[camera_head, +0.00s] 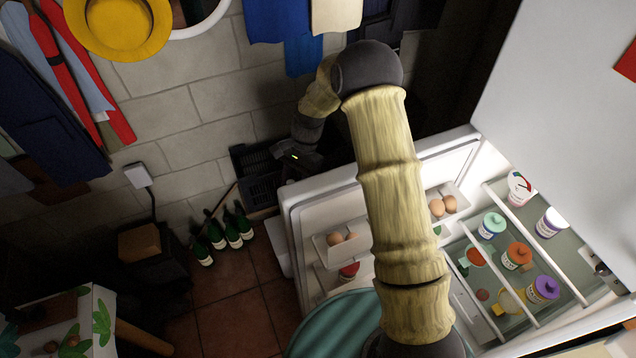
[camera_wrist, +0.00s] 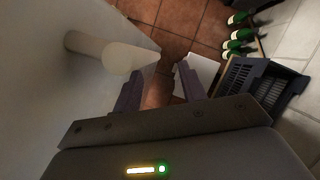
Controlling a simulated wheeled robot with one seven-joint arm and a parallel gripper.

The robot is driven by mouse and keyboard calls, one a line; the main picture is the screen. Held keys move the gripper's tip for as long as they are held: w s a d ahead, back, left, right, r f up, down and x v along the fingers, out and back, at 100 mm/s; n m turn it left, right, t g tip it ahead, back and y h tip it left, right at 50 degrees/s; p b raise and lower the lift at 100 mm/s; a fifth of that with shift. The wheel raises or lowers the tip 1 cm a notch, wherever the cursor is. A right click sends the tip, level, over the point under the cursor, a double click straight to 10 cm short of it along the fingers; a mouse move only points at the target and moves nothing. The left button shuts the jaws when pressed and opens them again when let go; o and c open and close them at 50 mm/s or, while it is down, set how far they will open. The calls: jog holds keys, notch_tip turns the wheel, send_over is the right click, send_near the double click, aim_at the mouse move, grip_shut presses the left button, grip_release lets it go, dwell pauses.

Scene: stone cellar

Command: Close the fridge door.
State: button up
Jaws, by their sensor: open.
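The white fridge door (camera_head: 300,195) stands open in the head view, with its egg shelves facing right toward the fridge interior. My arm reaches over the door, and my gripper (camera_head: 296,160) is on its outer side, by the wall. In the wrist view, my gripper (camera_wrist: 160,88) is open, with a purplish finger on each side and nothing clearly held. The pale door face (camera_wrist: 45,95) fills the left of that view. A cream, rounded bar, apparently the handle (camera_wrist: 105,50), stands out from it, ahead and left of the fingers. Whether a finger touches the door cannot be told.
A dark crate (camera_head: 258,175) stands by the wall; it also shows in the wrist view (camera_wrist: 255,85). Several green bottles (camera_head: 225,232) stand beside it. The fridge shelf (camera_head: 462,300) holds jars. Tiled floor (camera_head: 225,315) lies open left of the door.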

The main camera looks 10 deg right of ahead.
jog(key=b+v, duration=0.2)
jog(key=v, duration=1.5)
jog(key=shift+d+r, duration=0.25)
jog(key=shift+d, duration=0.25)
jog(key=shift+c, duration=0.2)
